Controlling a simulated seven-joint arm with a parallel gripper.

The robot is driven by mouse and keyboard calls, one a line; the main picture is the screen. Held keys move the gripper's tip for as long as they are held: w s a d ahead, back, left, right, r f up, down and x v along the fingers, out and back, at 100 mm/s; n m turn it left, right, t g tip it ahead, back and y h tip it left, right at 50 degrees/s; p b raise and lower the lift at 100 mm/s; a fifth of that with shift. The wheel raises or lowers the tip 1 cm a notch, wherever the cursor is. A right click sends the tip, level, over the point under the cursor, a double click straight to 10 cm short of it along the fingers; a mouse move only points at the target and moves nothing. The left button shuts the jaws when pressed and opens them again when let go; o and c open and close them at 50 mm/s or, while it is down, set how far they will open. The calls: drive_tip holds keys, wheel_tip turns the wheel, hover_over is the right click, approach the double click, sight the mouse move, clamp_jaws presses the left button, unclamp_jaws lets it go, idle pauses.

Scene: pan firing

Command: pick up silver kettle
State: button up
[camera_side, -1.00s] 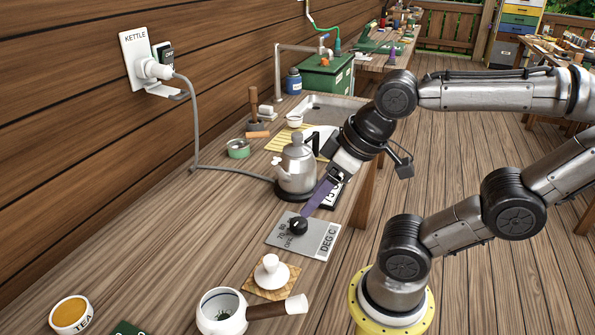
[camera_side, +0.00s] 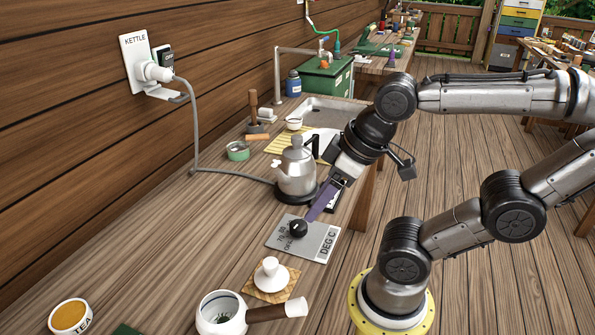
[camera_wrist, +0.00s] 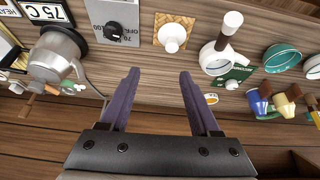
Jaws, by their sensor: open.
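The silver kettle (camera_side: 296,172) stands upright on a black base on the wooden bench, with a dark handle toward my arm. It also shows in the wrist view at the upper left (camera_wrist: 55,55), outside the jaws. My gripper (camera_side: 312,217), with purple fingers, is just to the right of and in front of the kettle, beside the dial plate. In the wrist view my gripper (camera_wrist: 160,72) is open, with nothing between its fingers. I cannot tell from the side view whether a finger touches the dial.
A grey temperature plate (camera_side: 318,240) with a black knob (camera_side: 298,228) lies in front of the kettle. A white lid (camera_side: 271,273) and a white side-handled pot (camera_side: 221,314) are nearer the camera. A grey cord (camera_side: 194,130) runs from the wall plug to the kettle base.

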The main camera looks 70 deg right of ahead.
drive_tip(key=w+d+r+n+g+h, duration=0.1)
drive_tip(key=w+d+r, duration=0.15)
drive_tip(key=r, duration=0.45)
drive_tip(key=w+d+r+g, duration=0.1)
drive_tip(key=w+d+r, duration=0.1)
drive_tip(key=w+r, duration=0.3)
drive_tip(key=w+d+r+m+g, duration=0.1)
drive_tip(key=w+d+r+g, duration=0.25)
drive_tip(key=w+d, duration=0.6)
drive_tip(key=w+d+f+m+g, duration=0.15)
drive_tip(key=w+d, duration=0.25)
drive_tip(key=d, duration=0.5)
drive_tip(key=m+g+y, duration=0.2)
drive_tip(key=m+y, duration=0.1)
hover_over(314, 144)
drive_tip(key=w+d, duration=0.3)
wheel_tip(314, 144, down, 20)
drive_tip(key=shift+x, duration=3.75)
drive_tip(key=shift+a, duration=0.15)
